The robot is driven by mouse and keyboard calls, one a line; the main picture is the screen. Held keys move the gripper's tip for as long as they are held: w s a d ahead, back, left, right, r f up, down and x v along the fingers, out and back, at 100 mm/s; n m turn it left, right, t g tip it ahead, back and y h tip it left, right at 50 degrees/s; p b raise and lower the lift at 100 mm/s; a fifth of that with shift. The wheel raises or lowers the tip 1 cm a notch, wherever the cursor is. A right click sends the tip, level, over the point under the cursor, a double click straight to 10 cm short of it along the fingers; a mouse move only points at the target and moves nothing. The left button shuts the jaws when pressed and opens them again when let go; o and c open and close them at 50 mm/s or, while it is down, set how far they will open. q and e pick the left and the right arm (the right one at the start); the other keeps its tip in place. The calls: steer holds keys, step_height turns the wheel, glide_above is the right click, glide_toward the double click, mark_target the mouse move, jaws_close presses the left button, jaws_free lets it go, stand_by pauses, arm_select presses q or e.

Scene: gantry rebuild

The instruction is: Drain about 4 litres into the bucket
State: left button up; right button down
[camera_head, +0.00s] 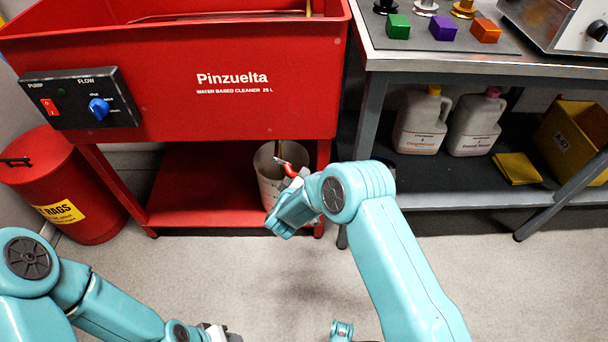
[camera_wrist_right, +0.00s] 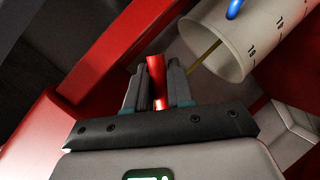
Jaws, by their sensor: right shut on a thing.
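The pale bucket (camera_head: 268,190) stands on the red lower shelf under the red parts washer (camera_head: 270,110). The wrist view shows the bucket (camera_wrist_right: 225,45) at upper right, with volume marks on its wall. My right gripper (camera_head: 289,174) is at the bucket's right side in the head view. In the wrist view its jaws (camera_wrist_right: 157,78) are shut on a red lever (camera_wrist_right: 156,70). A thin yellowish line (camera_wrist_right: 204,56) shows at the bucket's mouth; I cannot tell whether it is liquid. The liquid level is hidden. My left gripper (camera_head: 218,333) is low, partly cut off by the frame's bottom edge.
A control box with a blue knob (camera_head: 99,108) and red switch is on the washer's front. A red rags bin (camera_head: 80,200) stands left. A grey bench (camera_head: 470,66) at right holds coloured blocks, with white jugs (camera_head: 422,122) below. The floor in front is clear.

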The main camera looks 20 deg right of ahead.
steer(key=shift+w+a+f+m+y, duration=0.1)
steer(key=shift+a+f+m+y, duration=0.2)
steer(key=shift+a+f+m, duration=0.15)
steer(key=c, duration=1.1)
jaws_free()
steer(key=p+v, duration=0.4)
steer(key=v, duration=1.2)
